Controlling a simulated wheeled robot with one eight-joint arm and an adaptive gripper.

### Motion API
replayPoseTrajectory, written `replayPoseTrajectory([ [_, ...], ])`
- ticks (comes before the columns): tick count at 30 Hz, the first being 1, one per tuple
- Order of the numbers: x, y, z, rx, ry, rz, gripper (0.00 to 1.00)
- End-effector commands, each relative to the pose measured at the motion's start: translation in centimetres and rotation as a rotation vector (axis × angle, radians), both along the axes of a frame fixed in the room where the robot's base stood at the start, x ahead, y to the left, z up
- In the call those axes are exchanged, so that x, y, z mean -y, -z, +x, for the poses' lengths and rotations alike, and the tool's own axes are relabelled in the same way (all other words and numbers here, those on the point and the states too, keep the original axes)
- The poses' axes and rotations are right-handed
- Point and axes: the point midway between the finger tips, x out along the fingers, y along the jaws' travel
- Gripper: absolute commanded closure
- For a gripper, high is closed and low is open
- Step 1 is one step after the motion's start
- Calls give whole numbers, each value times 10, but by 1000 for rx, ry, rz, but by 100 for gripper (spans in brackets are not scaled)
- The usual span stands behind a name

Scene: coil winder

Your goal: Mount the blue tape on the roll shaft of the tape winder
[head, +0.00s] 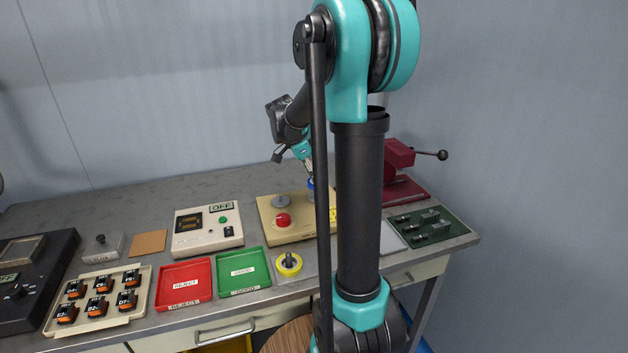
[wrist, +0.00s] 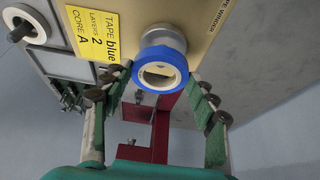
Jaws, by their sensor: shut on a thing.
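The blue tape (wrist: 163,78) is a short ring with a pale core. It is between the fingertips of my gripper (wrist: 158,82), which is shut on it. In the wrist view a pale grey, round roll shaft (wrist: 165,38) of the tape winder shows directly behind the tape. I cannot tell whether the tape is around the shaft or only in front of it. In the head view the blue tape (head: 310,184) is a small patch under my gripper (head: 309,173), over the back right of the beige tape winder (head: 262,212). My arm hides the winder's right part.
A yellow roll (head: 289,264) stands in front of the winder. A red press (head: 402,185) with a lever is close on the right, beside a green tool mat (head: 447,228). Red (head: 186,285) and green (head: 243,271) trays lie left. A yellow label (wrist: 89,35) reads "TAPE blue".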

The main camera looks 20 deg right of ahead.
Motion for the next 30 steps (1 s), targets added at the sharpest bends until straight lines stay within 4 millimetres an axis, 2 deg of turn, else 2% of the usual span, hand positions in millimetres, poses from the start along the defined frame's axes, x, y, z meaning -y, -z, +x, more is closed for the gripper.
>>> replayPoseTrajectory([
  [30,0,27,0,0,0,0,70],
])
